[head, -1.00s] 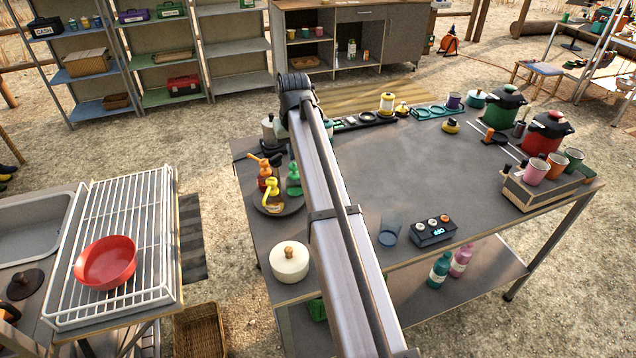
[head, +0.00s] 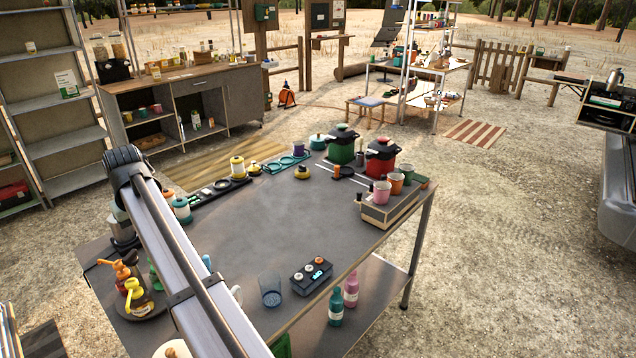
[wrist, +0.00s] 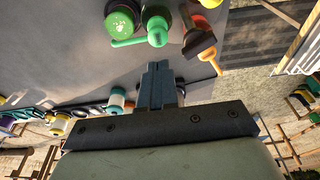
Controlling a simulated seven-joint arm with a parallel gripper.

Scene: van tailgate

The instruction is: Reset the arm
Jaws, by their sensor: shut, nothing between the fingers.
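My gripper (wrist: 158,85) shows in the wrist view with its fingers together and nothing between them.
The table's middle is clear.

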